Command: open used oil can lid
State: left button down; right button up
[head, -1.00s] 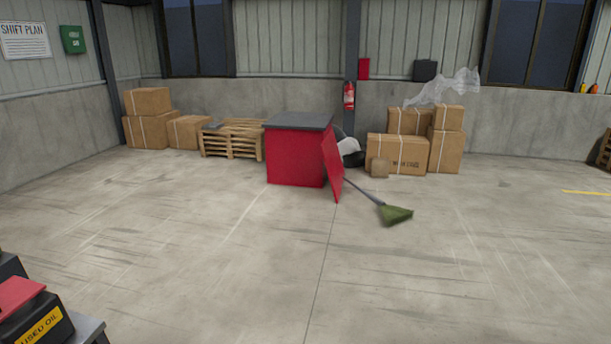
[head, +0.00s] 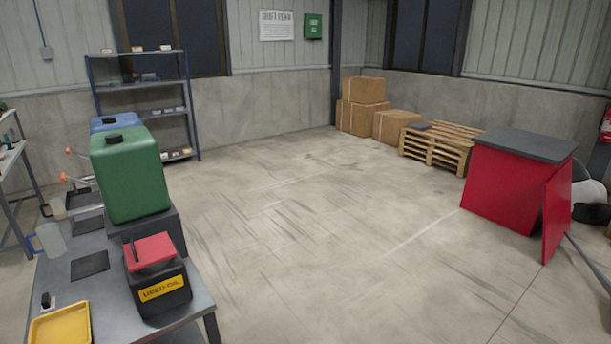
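The used oil can (head: 158,286) is a black box-shaped can with a yellow "USED OIL" label on its front. It stands at the right end of a grey table at the lower left of the head view. Its red lid (head: 150,252) lies over the top of the can and looks shut. A thin dark upright piece shows at the lid's left side. Neither of my grippers is in view.
The grey table (head: 200,296) also holds a green canister (head: 130,172), a blue canister (head: 112,122), a clear jug (head: 50,240) and a yellow tray (head: 62,325). A red cabinet (head: 500,186) with an open door stands at the right. The floor between is clear.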

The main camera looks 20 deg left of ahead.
aim_at(140, 253)
jog(key=i+u, duration=0.15)
jog(key=u, duration=0.25)
jog(key=i+l+u, duration=0.1)
jog(key=u, duration=0.3)
jog(key=i+l+u, duration=0.15)
jog(key=u, duration=0.2)
jog(key=i+l+u, duration=0.15)
jog(key=u, duration=0.25)
